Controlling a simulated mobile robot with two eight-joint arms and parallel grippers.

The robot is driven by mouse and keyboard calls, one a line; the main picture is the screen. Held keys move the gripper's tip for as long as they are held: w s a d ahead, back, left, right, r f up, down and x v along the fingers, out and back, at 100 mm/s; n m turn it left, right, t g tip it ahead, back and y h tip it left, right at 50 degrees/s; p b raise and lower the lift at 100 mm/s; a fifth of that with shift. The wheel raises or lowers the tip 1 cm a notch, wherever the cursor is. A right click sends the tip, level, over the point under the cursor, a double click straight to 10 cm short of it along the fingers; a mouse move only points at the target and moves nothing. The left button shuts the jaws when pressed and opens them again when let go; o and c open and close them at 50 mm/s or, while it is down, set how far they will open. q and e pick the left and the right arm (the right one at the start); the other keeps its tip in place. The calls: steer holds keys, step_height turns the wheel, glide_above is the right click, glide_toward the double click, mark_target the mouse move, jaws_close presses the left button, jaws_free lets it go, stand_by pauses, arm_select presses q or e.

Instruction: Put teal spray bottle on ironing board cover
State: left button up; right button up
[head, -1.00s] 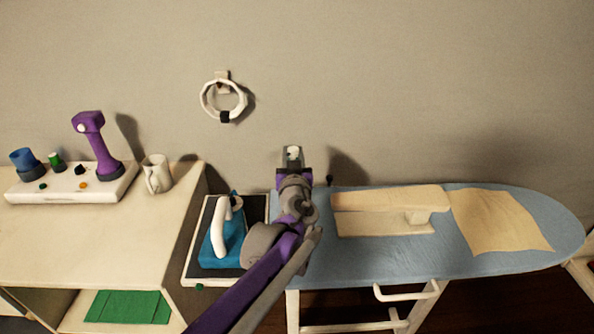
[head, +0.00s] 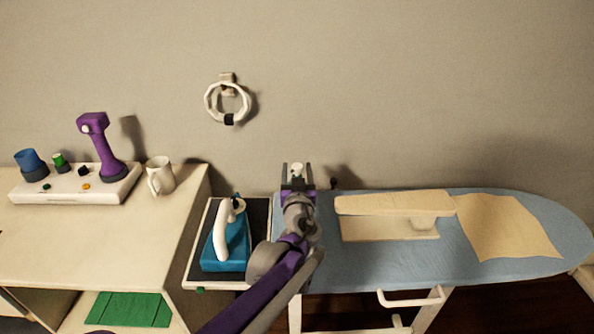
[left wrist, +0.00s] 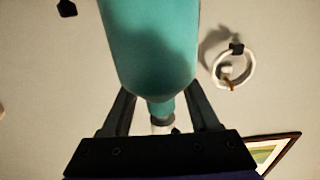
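The teal spray bottle (left wrist: 150,45) fills the top middle of the left wrist view, between the two fingers of my left gripper (left wrist: 160,108). The fingers close on its sides, and a pale part shows beyond its narrow end. In the head view my left gripper (head: 298,174) is over the left end of the ironing board, near the wall. A small white piece shows between its fingers there; the bottle's teal body is hidden. The blue ironing board cover (head: 375,268) spreads to the right of my left arm. My right gripper is out of view.
A cream sleeve board (head: 390,204) and a beige cloth (head: 506,228) lie on the cover. A teal iron (head: 224,255) stands on a dark rest to the left. A mug (head: 161,176) stands on the cabinet. Bare cover shows in front of the sleeve board.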

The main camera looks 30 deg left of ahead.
arm_select(q)
steer(key=shift+s+d+r, duration=0.1)
steer(key=shift+s+r, duration=0.05)
steer(key=shift+r, duration=0.05)
steer(key=p+v, duration=0.1)
steer(key=v, duration=1)
steer(key=shift+s+d, duration=0.25)
steer(key=shift+s, duration=0.05)
steer(key=shift+s+f, duration=0.1)
steer(key=shift+f, duration=0.05)
